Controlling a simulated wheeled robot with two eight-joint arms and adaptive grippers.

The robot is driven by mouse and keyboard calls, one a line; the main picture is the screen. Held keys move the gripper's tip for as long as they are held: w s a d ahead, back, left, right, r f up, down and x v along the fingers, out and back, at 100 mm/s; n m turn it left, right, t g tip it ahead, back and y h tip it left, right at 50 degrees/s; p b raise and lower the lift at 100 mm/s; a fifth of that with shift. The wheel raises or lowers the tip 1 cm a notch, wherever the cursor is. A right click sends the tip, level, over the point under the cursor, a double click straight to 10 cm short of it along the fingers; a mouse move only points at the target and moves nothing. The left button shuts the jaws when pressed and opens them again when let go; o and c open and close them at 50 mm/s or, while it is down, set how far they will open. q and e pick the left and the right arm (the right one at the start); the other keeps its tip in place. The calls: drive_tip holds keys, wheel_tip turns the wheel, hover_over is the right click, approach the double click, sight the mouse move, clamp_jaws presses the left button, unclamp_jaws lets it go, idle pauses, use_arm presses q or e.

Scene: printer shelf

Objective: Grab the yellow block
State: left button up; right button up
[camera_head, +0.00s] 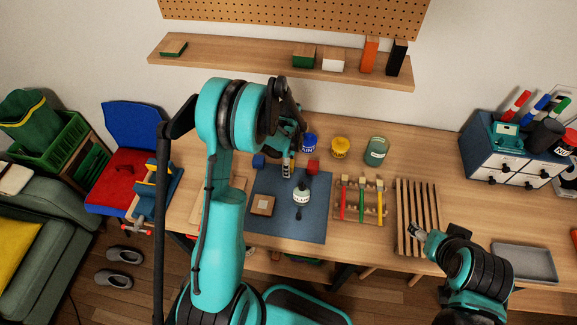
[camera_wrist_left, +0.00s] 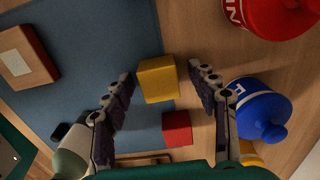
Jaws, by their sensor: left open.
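The yellow block (camera_wrist_left: 158,80) lies in the left wrist view at the edge of the blue mat (camera_wrist_left: 85,60). My left gripper (camera_wrist_left: 162,74) is open, with one finger on each side of the block and visible gaps between. In the head view my left gripper (camera_head: 288,158) hangs over the back of the mat, and its arm and fingers largely hide the yellow block there. A red block (camera_wrist_left: 177,129) sits close to the yellow one. My right gripper (camera_head: 416,230) is near the slatted wooden rack (camera_head: 402,205); its finger opening is too small to judge.
A blue jar (camera_wrist_left: 258,108) and a red jar (camera_wrist_left: 270,14) stand close to the right finger in the wrist view. A shelf (camera_head: 230,58) runs above the table.

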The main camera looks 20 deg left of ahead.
use_arm(q)
drive_tip(key=c, duration=1.2)
drive_tip(key=shift+o, duration=0.2)
